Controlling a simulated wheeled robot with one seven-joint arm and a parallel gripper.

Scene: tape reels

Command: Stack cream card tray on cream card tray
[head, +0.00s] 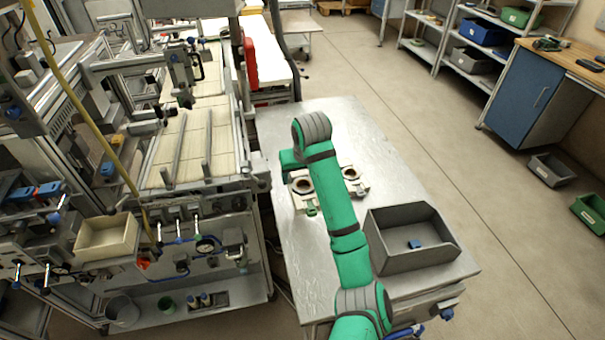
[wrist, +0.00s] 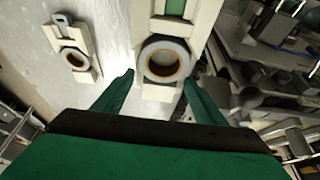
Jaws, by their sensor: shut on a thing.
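Two cream card trays show, each with a round tape reel on it. One cream card tray (wrist: 153,91) is between the fingers of my gripper (wrist: 160,80) in the wrist view. It carries a grey reel (wrist: 166,45) with a brown inner ring, and a green piece shows near its far end. It looks much larger than the other tray, so it seems raised. The other cream card tray (wrist: 85,75) lies on the metal table to the left, apart from it. In the head view the trays show left (head: 301,202) and right (head: 361,187) of my green arm, which hides my fingers.
The metal table (head: 385,165) has free room at the back and front left. A grey open bin (head: 390,262) with a small blue block stands at the front right. Machinery with a cream box (head: 107,238) is at the left. Shelves and a blue cabinet (head: 525,105) are at the right.

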